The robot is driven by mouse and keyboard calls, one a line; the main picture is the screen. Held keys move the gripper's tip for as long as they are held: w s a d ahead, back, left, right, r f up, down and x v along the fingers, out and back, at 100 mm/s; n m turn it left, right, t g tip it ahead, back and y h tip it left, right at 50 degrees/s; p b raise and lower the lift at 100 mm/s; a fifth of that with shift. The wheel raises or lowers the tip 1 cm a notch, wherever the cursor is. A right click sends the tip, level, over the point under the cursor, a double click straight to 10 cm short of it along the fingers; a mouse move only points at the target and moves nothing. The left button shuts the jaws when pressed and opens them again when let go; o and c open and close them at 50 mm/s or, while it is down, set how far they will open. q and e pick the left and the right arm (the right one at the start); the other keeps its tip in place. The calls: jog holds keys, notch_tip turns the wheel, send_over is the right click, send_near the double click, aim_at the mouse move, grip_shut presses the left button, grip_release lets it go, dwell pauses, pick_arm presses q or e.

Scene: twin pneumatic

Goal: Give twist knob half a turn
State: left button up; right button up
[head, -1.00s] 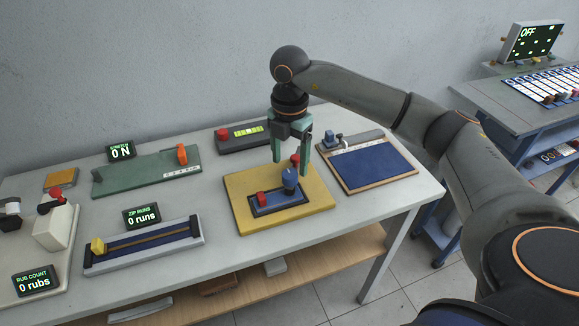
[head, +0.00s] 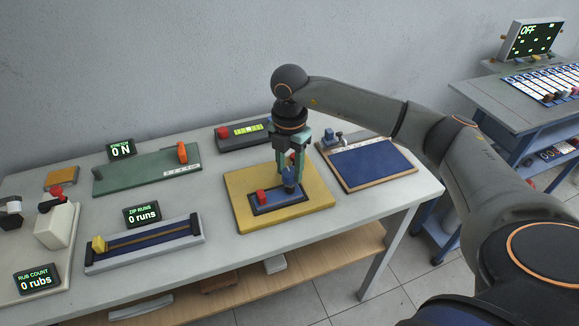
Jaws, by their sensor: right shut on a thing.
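The blue twist knob (head: 289,184) stands at the right end of a dark blue plate on a yellow board (head: 240,220). My right gripper (head: 290,181) points straight down over it, and its green fingers are shut on the knob. The fingers hide much of the knob, so its pointing direction is hard to see. A red block (head: 262,196) sits on the same plate to the left, apart from the fingers. Another small red part behind the fingers is mostly hidden. My left gripper is not in view.
A blue panel with a wooden frame (head: 374,165) lies right of the board. A slider rail (head: 145,245) and a green board (head: 145,173) lie to the left. A grey box with a lit bar (head: 247,131) stands behind. Bare table lies in front.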

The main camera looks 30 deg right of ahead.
grip_shut()
